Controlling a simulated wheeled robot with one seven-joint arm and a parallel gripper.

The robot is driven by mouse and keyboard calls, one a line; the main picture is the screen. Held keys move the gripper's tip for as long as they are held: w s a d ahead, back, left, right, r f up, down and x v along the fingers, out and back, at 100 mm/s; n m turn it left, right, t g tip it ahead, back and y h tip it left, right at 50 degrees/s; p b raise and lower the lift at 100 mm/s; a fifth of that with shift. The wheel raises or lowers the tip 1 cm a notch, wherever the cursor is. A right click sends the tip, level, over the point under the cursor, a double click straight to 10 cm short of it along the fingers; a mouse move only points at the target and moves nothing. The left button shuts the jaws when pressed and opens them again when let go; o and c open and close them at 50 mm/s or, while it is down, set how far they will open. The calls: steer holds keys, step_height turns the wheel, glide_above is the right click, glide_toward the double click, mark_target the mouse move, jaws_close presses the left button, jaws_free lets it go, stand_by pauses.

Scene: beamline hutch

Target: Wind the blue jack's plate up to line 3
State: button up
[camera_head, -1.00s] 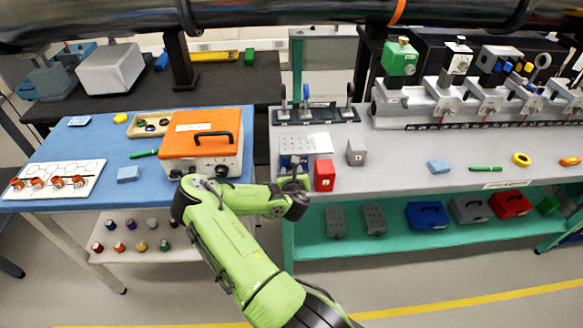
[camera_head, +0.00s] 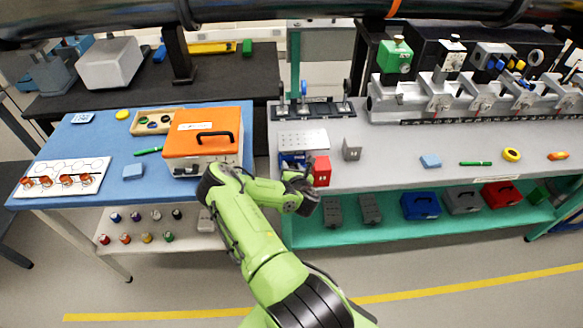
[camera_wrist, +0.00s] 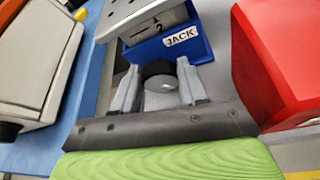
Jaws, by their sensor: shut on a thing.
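The blue jack (camera_head: 287,161) stands on the grey bench, left of a red block. Its pale perforated plate (camera_head: 303,138) sits above the blue base. In the wrist view the blue base (camera_wrist: 150,50) carries a JACK label, and the grey side under the plate (camera_wrist: 125,14) shows the marks 1 and 2; no line 3 is visible there. In the head view my gripper (camera_head: 297,180) is at the jack's front, and the knob is hidden.
The red block (camera_head: 321,170) stands close to the right of my gripper, also in the wrist view (camera_wrist: 285,60). A grey block (camera_head: 352,150) is farther right. The orange-topped case (camera_head: 203,135) stands left on the blue table. A gap separates the tables.

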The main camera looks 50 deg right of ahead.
steer(key=o, duration=1.1)
steer(key=shift+c, duration=0.2)
steer(key=v, duration=1.5)
steer(key=shift+s+a+p, duration=0.25)
steer(key=shift+p, duration=0.1)
steer(key=shift+r, duration=0.1)
